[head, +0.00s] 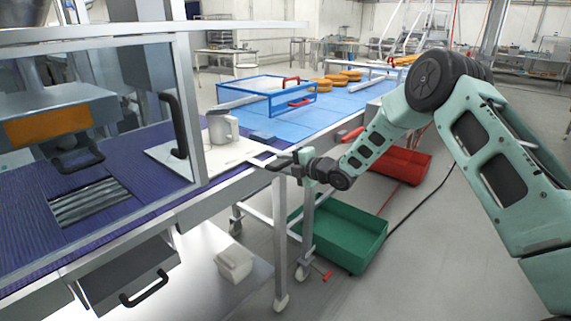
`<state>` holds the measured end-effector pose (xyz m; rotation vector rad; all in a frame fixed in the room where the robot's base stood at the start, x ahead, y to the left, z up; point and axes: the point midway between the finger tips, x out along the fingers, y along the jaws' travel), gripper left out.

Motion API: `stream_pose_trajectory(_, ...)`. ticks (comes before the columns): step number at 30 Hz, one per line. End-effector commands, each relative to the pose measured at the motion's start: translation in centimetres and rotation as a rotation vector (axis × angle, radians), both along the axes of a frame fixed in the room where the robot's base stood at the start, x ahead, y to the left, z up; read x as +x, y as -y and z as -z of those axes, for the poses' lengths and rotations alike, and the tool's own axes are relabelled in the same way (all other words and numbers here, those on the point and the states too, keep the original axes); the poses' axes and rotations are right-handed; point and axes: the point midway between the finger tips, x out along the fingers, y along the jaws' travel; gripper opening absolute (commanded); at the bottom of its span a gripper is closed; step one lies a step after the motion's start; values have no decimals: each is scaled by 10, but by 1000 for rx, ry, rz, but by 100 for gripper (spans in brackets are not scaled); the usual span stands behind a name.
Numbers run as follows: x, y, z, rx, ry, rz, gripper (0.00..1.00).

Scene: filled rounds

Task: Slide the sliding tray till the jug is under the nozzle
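The jug (218,129), pale grey with a handle on its right, stands upright on the sliding tray (240,152). The tray is a flat white plate on the bench, partly hidden behind an upright metal post of the machine frame. My gripper (279,161) is at the tray's right end, its dark fingers pointing left. I cannot tell whether the fingers touch the tray or how far apart they are. I cannot make out a nozzle for certain in this view.
A framed machine with an orange panel (48,127) and black handles stands at left. A blue frame (268,101) and orange rounds (337,81) lie on the blue belt behind. Green (345,245) and red (404,163) crates sit on the floor beyond the bench edge.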

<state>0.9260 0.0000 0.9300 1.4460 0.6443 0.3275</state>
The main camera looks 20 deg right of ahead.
Motion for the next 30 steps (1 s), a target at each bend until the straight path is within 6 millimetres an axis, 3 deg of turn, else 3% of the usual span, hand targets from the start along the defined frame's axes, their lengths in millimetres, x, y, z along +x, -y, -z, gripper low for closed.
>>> stream_pose_trajectory(6, 0, 0, 0, 0, 0, 0, 36)
stream_pose_trajectory(10, 0, 0, 0, 0, 0, 0, 0)
stream_pose_trajectory(20, -5, -6, 2, -1, 0, -2, 0)
stream_pose_trajectory(26, -23, -32, 5, 0, 0, -5, 0)
stream_pose_trajectory(30, -43, -59, 7, -2, 0, -7, 0)
